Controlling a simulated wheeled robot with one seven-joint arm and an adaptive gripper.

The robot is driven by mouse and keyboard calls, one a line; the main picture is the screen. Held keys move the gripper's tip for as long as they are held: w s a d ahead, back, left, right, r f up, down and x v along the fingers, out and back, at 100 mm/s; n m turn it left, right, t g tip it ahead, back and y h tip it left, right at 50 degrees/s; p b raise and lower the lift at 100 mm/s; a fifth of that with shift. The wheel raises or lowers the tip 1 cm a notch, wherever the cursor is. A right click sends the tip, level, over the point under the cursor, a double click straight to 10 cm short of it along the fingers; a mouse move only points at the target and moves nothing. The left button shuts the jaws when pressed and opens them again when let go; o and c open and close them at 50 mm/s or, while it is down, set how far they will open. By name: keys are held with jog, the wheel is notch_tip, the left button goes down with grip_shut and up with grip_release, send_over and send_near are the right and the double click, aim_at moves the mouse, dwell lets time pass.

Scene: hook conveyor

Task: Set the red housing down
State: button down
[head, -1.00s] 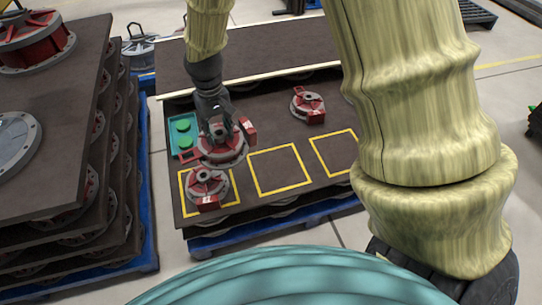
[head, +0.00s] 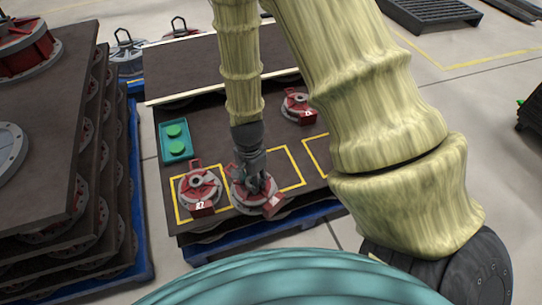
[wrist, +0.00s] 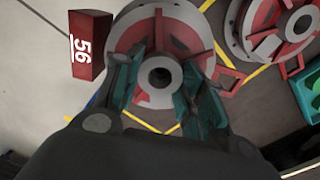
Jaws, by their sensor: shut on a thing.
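The red housing (head: 240,199), a grey flanged disc with red parts, is held by its central hub in my gripper (head: 258,183). It hangs at or just above the brown board, over the front left of the middle yellow square (head: 302,178); I cannot tell whether it touches. In the wrist view the gripper's fingers (wrist: 160,88) close around the grey hub of the housing (wrist: 138,35), with a red block marked 56 (wrist: 88,45) beside it. A second red housing (head: 199,190) stands in the left yellow square, close beside the held one; it also shows in the wrist view (wrist: 283,45).
A third housing (head: 299,107) stands at the back right of the board (head: 215,115). A teal box with green buttons (head: 176,157) lies at the left. The right yellow square (head: 313,150) is partly hidden by my arm. Tall stacked boards (head: 85,130) stand at far left.

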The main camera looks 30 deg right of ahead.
jog(key=shift+s+d+f+m, duration=0.2)
jog(key=shift+d+f+m, duration=0.1)
jog(key=shift+d+m, duration=0.1)
jog(key=shift+w+d+f+b, duration=0.65)
jog(key=shift+w+d+f, duration=0.2)
jog(key=shift+w+d, duration=1)
jog(key=shift+w+d+f+b, duration=0.75)
jog(key=shift+w+d, duration=0.7)
jog(key=shift+d, duration=0.75)
jog(key=shift+w+d+f+b, duration=0.55)
jog(key=shift+w+d+f, duration=0.4)
jog(key=shift+w+d, duration=0.9)
jog(key=shift+s+d, duration=0.15)
jog(key=shift+s, duration=0.05)
jog(key=c, duration=0.9)
grip_release()
notch_tip(320, 180, up, 12)
jog(key=p, duration=0.3)
